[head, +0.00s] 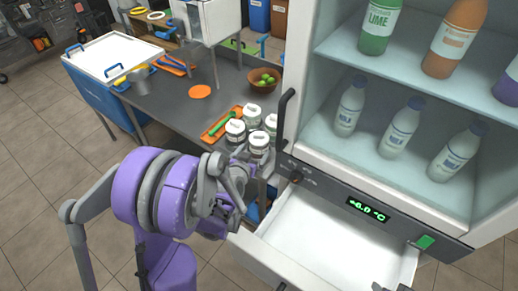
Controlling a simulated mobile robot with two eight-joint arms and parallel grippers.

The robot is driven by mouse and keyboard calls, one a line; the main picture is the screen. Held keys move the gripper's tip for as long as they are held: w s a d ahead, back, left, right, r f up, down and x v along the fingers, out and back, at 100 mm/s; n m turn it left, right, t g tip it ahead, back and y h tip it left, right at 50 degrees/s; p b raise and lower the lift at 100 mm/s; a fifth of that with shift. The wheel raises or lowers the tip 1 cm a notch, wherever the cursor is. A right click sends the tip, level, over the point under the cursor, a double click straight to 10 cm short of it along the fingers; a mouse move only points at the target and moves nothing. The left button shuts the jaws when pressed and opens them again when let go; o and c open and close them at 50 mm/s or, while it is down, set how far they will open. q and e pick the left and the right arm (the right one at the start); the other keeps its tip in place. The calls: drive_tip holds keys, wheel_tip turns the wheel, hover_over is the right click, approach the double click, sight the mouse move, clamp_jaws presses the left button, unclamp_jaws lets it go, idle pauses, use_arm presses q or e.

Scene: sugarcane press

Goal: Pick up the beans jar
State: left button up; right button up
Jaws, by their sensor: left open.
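Several jars with white lids stand close together at the near right end of the grey counter; their labels are too small to read, so I cannot tell which is the beans jar. The nearest jar (259,147) is beside my left gripper (243,163), others are a left jar (235,131) and a back jar (252,116). My left gripper is open, low at the counter's near edge, in front of the jars. Its fingers partly overlap the jars' lower parts, and contact cannot be told. My right gripper cannot be made out.
A fridge with bottles (398,130) stands at right, its lower drawer (335,245) pulled out beside my left arm. An orange tray (213,134) with a green tool lies left of the jars. A brown bowl of limes (264,80) stands behind. The counter's middle (165,105) is mostly clear.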

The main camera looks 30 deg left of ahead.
use_arm(q)
drive_tip(key=x, duration=0.3)
drive_tip(key=p+x, duration=0.1)
drive_tip(key=shift+w+d+r, duration=0.15)
drive_tip(key=shift+w+r, duration=0.15)
drive_tip(key=shift+w, duration=0.15)
drive_tip(key=shift+w+f, duration=0.25)
drive_tip(key=shift+w, duration=0.2)
drive_tip(key=shift+s, duration=0.15)
drive_tip(key=shift+r, duration=0.1)
drive_tip(key=c, duration=1.6)
